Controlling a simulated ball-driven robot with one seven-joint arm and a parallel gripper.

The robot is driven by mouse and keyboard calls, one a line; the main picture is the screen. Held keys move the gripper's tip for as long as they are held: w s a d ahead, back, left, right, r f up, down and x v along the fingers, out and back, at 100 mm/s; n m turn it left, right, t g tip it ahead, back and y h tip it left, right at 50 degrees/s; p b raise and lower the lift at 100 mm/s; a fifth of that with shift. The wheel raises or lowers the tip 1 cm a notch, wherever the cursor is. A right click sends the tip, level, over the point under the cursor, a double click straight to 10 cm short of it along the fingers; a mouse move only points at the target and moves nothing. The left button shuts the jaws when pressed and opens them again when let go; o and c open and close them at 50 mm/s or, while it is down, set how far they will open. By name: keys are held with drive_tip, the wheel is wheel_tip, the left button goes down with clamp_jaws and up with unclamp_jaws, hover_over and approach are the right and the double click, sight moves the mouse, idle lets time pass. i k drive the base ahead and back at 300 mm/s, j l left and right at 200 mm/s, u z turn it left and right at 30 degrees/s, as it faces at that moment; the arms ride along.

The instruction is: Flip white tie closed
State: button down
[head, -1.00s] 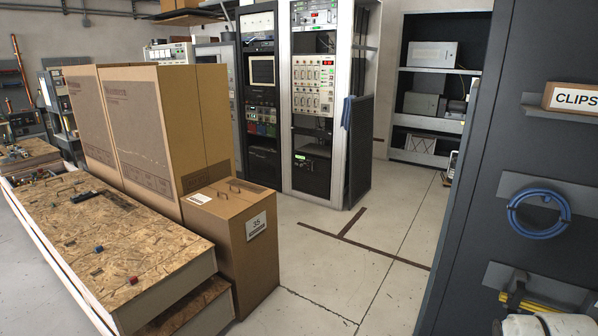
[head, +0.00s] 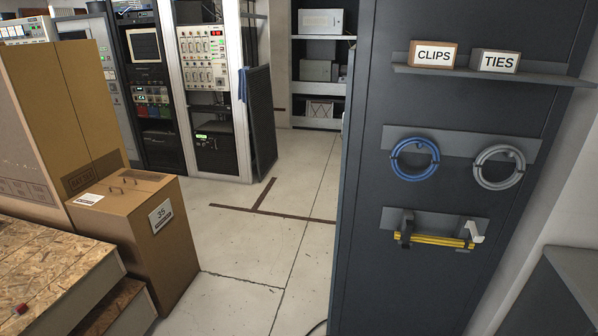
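The white tie (head: 475,231) is at the right end of a yellow bar or bundle (head: 436,239) on the dark cabinet's side panel. Its upper part sticks up and out to the right, tilted away from the bar; it looks open, though it is small here. A dark tie (head: 406,229) sits at the left end of the same yellow bundle and stands upright around it. My gripper is not in view.
Above hang a blue cable coil (head: 414,176) and a grey coil (head: 482,180). Boxes labelled CLIPS (head: 433,55) and TIES (head: 495,62) stand on a shelf lip (head: 500,76). A grey unit (head: 545,296) stands at lower right. Floor (head: 262,240) left of the cabinet is clear.

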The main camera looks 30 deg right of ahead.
sight(470, 225)
drive_tip(key=z, duration=1.4)
